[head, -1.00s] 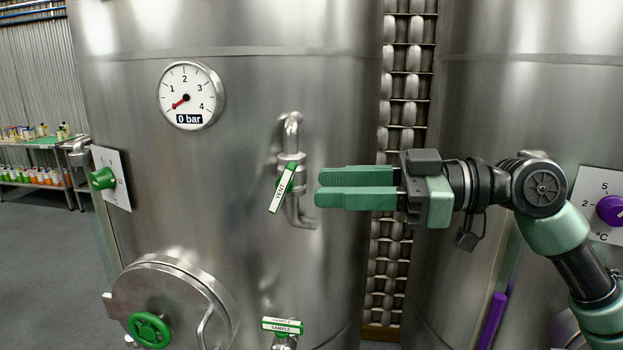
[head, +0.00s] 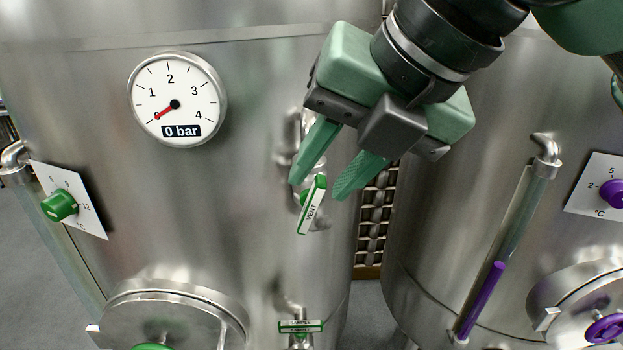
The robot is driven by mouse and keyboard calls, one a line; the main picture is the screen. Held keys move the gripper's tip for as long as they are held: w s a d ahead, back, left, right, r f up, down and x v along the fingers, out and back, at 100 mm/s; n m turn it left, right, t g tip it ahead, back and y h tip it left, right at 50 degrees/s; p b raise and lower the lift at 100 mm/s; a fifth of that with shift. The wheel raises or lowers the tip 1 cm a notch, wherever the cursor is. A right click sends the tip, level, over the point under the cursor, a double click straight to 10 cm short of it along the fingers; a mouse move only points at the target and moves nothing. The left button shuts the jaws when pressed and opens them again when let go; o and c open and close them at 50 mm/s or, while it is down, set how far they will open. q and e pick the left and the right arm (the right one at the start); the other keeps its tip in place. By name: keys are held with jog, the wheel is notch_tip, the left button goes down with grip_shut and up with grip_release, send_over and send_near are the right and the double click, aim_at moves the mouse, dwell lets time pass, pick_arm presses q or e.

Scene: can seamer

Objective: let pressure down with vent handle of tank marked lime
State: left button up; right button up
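The tank with green fittings (head: 225,215) fills the left and middle of the view; no lime marking shows. Its round gauge (head: 177,98) has the red needle at 0 and reads "0 bar". The green vent handle (head: 312,206), with a white VENT label, hangs slanted from a steel pipe, its lower end to the left. My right gripper (head: 320,187) comes from the upper right, pointing down. It is open, with one green finger on each side of the handle's upper end. Contact cannot be told. The gripper hides part of the pipe. My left gripper is not in view.
Below is a SAMPLE handle (head: 301,327). A green knob (head: 60,206) sits at left, above a round hatch (head: 175,306). The tank with purple fittings (head: 440,215) stands at right, with a sight tube (head: 507,232). A narrow gap separates the tanks.

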aim_at(323, 195)
jog(key=f, duration=0.1)
jog(key=w+f+p, duration=0.1)
jog(key=f, duration=0.1)
jog(key=w+f, duration=0.1)
jog(key=shift+w+f+p, duration=0.15)
jog(key=shift+w+p, duration=0.1)
jog(key=shift+p, duration=0.05)
jog(key=shift+w+a+f, duration=0.25)
jog(key=shift+a+f, duration=0.45)
jog(key=shift+f, duration=0.1)
jog(key=shift+a+f, duration=0.1)
jog(key=shift+f, duration=0.1)
jog(key=shift+w+f, duration=0.15)
grip_shut()
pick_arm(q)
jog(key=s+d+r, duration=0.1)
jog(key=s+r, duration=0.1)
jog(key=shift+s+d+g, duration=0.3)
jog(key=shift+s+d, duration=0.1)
